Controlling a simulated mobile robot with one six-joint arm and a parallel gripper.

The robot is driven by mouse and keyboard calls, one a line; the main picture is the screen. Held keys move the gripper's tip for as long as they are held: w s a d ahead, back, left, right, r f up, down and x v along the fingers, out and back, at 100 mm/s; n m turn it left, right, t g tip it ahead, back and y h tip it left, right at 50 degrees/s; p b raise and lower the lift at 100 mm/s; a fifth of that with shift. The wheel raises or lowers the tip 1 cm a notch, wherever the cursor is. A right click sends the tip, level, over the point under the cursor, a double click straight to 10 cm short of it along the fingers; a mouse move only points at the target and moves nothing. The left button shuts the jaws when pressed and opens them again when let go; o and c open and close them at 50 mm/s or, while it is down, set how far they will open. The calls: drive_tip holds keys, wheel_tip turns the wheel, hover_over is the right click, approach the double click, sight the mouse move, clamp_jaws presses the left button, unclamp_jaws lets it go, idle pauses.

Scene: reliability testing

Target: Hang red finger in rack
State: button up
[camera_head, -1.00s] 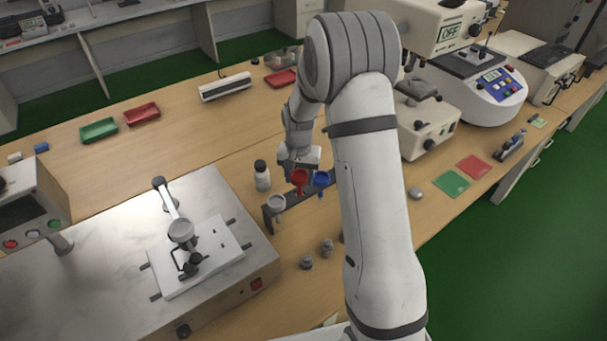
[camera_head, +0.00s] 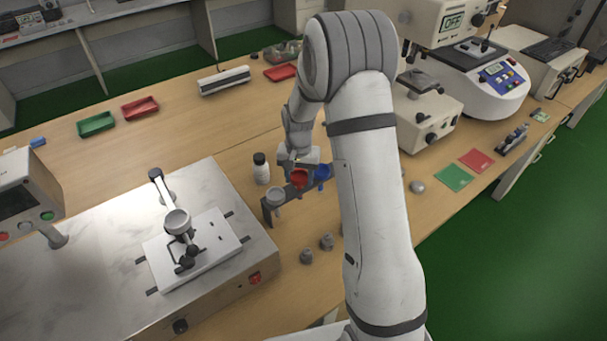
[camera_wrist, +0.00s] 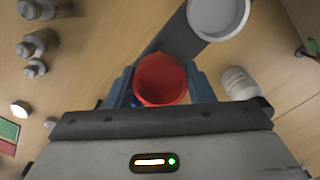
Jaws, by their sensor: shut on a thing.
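The red finger (camera_head: 299,178) is a small red funnel-like cup, seen from above in the wrist view (camera_wrist: 161,79). My gripper (camera_head: 299,166) is shut on it, with a finger on either side in the wrist view (camera_wrist: 162,88). The rack (camera_head: 270,212) is a dark, narrow stand. It holds a white cup (camera_head: 275,194) at its near left end and a blue cup (camera_head: 322,173) at its far right end. The red finger is at the rack's middle, between these two. I cannot tell whether it rests in its slot, as its lower part is hidden.
A white bottle with a black cap (camera_head: 261,169) stands close behind the rack. Several small grey weights (camera_head: 306,256) stand in front of it. A metal-topped machine (camera_head: 110,260) fills the left. Green (camera_head: 96,124) and red (camera_head: 140,108) trays lie farther back.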

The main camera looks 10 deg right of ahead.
drive_tip(key=shift+f+b, duration=0.6)
drive_tip(key=shift+f, duration=0.05)
drive_tip(key=o, duration=1.1)
drive_tip(key=shift+o, duration=0.4)
drive_tip(key=o, duration=0.5)
drive_tip(key=shift+s, duration=0.1)
drive_tip(key=shift+r, duration=0.1)
drive_tip(key=shift+r+p, duration=2)
drive_tip(key=shift+r, duration=1.45)
